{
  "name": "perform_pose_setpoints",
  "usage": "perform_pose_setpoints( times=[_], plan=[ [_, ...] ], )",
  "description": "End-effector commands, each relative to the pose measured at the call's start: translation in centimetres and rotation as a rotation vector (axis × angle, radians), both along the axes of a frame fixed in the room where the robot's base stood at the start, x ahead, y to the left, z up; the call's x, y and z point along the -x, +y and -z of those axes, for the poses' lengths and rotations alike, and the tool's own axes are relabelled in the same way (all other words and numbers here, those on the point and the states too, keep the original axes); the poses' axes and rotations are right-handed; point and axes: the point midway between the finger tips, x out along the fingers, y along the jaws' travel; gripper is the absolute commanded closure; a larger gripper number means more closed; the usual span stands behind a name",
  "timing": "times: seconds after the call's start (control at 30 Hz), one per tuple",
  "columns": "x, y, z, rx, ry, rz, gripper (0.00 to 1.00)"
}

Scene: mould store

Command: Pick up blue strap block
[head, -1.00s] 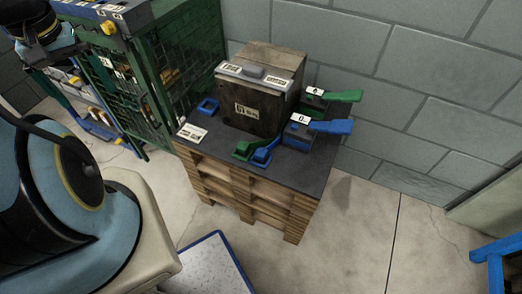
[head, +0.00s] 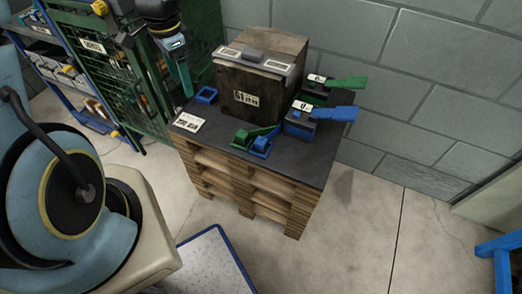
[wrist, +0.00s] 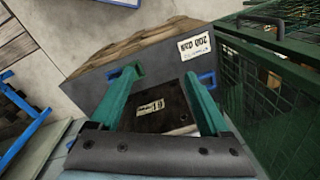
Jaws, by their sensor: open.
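Several blue pieces lie on the dark pallet top (head: 310,165) in the head view, and I cannot tell for certain which is the blue strap block. A blue block with a long flat tab (head: 300,128) sits at the right edge beside a green one. A small blue piece with a strap (head: 261,147) lies in front of the box, touching or close to a green piece (head: 243,138). A blue square ring (head: 207,95) lies at the left. My gripper (head: 186,92) is open, above the left rear of the pallet, near the ring. Its teal fingers (wrist: 160,76) look empty in the wrist view.
A dark box with a wooden top (head: 250,90) stands in the middle of the pallet. A green mesh cage (head: 110,60) stands close on the left, and a block wall (head: 420,90) is behind. A white card (head: 188,122) lies at the pallet's front left.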

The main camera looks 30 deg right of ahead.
Motion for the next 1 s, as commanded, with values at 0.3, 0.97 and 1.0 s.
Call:
perform_pose_setpoints(
  times=[0.3, 0.97, 1.0],
  plan=[
    [8.8, -14.4, 11.2, -0.036, 0.053, 0.988, 0.20],
    [10.4, -15.9, 18.2, -0.037, 0.059, 1.123, 0.20],
    [10.4, -15.9, 18.6, -0.038, 0.059, 1.122, 0.20]
  ],
)
